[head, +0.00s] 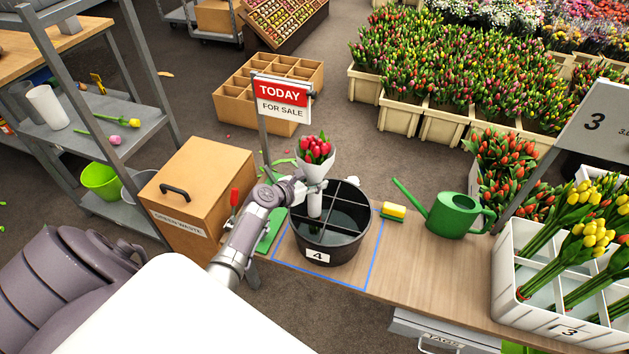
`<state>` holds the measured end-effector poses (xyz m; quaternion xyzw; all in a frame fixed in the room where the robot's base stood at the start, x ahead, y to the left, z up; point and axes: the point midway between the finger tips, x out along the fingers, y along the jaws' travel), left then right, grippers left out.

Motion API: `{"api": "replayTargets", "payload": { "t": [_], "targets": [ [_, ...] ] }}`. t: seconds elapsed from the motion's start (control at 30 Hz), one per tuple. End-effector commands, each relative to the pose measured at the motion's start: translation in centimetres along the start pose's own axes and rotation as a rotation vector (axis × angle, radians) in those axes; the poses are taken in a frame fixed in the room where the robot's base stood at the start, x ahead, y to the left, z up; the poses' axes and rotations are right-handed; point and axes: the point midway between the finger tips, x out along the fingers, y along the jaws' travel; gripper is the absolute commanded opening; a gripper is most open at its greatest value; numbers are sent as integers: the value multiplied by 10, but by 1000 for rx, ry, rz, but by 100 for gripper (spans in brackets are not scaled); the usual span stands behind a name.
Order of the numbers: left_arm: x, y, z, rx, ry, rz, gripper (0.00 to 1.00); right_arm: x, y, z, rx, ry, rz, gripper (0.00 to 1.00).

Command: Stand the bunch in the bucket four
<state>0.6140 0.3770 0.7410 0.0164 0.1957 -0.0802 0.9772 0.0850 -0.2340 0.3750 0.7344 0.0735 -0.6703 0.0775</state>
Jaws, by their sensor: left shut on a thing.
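A bunch of red tulips in a white wrap (317,165) is upright in my left gripper (312,187), which is shut around its wrapped lower part. A black round bucket marked 4 (330,257) stands on the wooden bench, inside a blue outline. Dividers split the bucket into compartments, and dark water shows in it. The lower end of the bunch is over the left side of the bucket's opening, near the dividers. I cannot tell whether its end is below the rim. My right gripper is not in view.
A green watering can (454,214) and a yellow-green sponge (393,211) are right of the bucket. A white crate marked 3 (508,262) holds yellow tulips. A "TODAY FOR SALE" sign (281,97) stands behind. A green-waste box (197,192) is left.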

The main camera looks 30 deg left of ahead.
Motion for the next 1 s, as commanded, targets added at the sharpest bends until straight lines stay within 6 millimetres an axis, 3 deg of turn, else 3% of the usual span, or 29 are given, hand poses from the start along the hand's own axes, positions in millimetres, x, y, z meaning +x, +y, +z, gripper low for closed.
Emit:
{"api": "replayTargets", "payload": {
  "t": [0.77, 0.8, 0.97, 1.0],
  "targets": [
    [5, 0, -10, -1, -2, 0, 0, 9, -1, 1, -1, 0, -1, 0],
    [5, 0, -10, -1, -2, 0, 41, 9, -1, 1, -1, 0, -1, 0],
    [4, 0, -9, -1, -1, 0, 68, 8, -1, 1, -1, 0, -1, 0],
    [4, 0, -10, -1, -1, 0, 69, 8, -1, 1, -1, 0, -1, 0]
  ]
}}
